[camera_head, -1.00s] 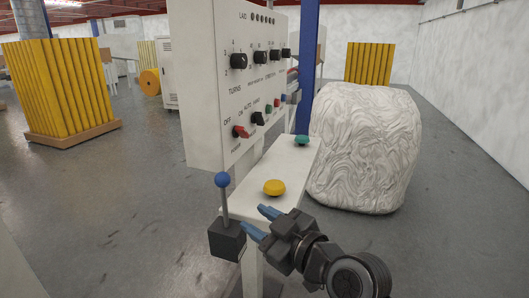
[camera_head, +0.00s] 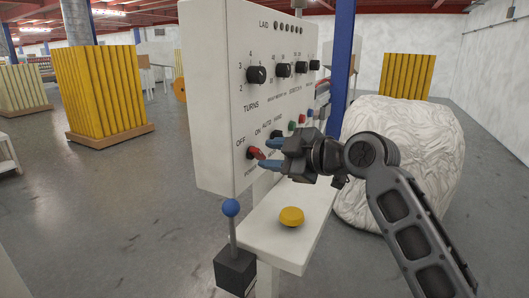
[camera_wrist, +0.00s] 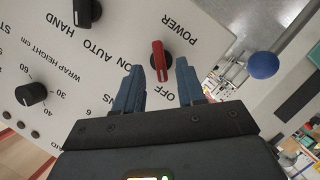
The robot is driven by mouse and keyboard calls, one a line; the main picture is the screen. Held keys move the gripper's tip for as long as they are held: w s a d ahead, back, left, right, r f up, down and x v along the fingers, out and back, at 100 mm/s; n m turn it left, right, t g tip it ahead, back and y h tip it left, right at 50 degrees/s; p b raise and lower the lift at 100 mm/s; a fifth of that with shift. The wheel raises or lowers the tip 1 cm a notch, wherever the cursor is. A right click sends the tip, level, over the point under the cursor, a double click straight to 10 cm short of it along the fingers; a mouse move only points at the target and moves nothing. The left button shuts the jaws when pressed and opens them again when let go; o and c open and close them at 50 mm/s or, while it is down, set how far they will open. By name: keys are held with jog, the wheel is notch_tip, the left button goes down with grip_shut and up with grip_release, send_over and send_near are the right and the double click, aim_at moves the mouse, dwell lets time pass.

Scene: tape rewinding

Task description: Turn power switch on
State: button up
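The red power switch (camera_head: 256,153) sits low on the left of the white control panel (camera_head: 222,100), between the OFF and ON labels. In the wrist view the red switch (camera_wrist: 159,61) shows between the two blue fingertips, with the POWER and OFF labels beside it. My gripper (camera_head: 268,154) is at the panel's lower part, its fingers pointing left towards the switch. In the wrist view my gripper (camera_wrist: 160,84) is open, one finger on each side of the switch. Whether a finger touches it I cannot tell.
A black AUTO/HAND switch (camera_head: 277,134) is right beside the fingers. A large white wrapped bundle (camera_head: 430,140) stands behind my arm.

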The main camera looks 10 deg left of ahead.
aim_at(262, 154)
jog(key=shift+x, duration=1.65)
jog(key=c, duration=0.7)
